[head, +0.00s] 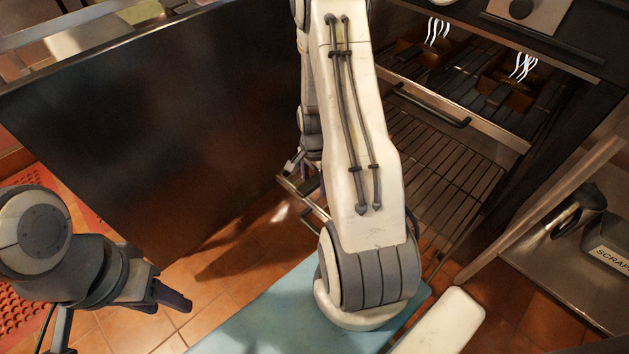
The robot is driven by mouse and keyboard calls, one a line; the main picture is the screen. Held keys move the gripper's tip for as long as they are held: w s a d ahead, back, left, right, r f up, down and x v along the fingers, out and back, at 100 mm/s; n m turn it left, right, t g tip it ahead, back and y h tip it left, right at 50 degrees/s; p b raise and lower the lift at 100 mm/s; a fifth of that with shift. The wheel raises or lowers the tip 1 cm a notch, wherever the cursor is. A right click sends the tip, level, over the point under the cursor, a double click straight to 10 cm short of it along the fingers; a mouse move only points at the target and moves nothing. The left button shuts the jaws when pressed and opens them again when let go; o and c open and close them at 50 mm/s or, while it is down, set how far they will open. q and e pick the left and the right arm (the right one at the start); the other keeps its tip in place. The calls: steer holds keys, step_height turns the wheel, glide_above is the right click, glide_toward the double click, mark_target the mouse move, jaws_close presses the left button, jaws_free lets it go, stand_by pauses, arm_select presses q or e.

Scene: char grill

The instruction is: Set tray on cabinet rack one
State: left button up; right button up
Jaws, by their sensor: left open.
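The open cabinet stands at the upper right with an upper rack (470,118) and a lower wire rack (452,185). The lower rack looks pulled out toward me, and its middle is hidden behind my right arm. A metal front edge with a dark handle (309,222) shows left of that arm. My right gripper (303,172) is close to this edge; I cannot tell whether it touches it or how its jaws stand. My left gripper (172,297) is open and empty above the floor at the lower left. I cannot make out a separate tray with certainty.
Two brown steaming containers (508,92) sit on the upper rack, whose front carries a dark handle (432,106). A large dark panel (150,120) fills the left. A steel bin labelled SCRAP (560,250) stands at the right. Tiled floor (225,275) is clear between the panel and me.

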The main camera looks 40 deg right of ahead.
step_height(320, 180, up, 12)
steer(key=p, duration=0.6)
steer(key=w+a+r+n, duration=0.2)
steer(key=a+r+n, duration=0.4)
steer(key=a, duration=0.4)
steer(key=s+a+r+n, duration=0.2)
steer(key=a+r+n, duration=0.1)
steer(key=a, duration=0.3)
steer(key=s+a+r+n, duration=0.2)
steer(key=a+r+n, duration=0.1)
steer(key=a, duration=0.2)
steer(key=s+a+r+n, duration=0.2)
steer(key=s+a+n, duration=0.3)
steer(key=s+n, duration=0.1)
steer(key=s+a+r+n+y, duration=0.1)
steer(key=s+a+r+n, duration=0.2)
steer(key=s+a+n, duration=0.2)
steer(key=s+n, duration=0.1)
steer(key=s, duration=0.2)
steer(key=shift+s+r+n, duration=0.15)
steer(key=shift+r+n, duration=0.05)
steer(key=shift+n, duration=0.1)
steer(key=shift+r, duration=0.1)
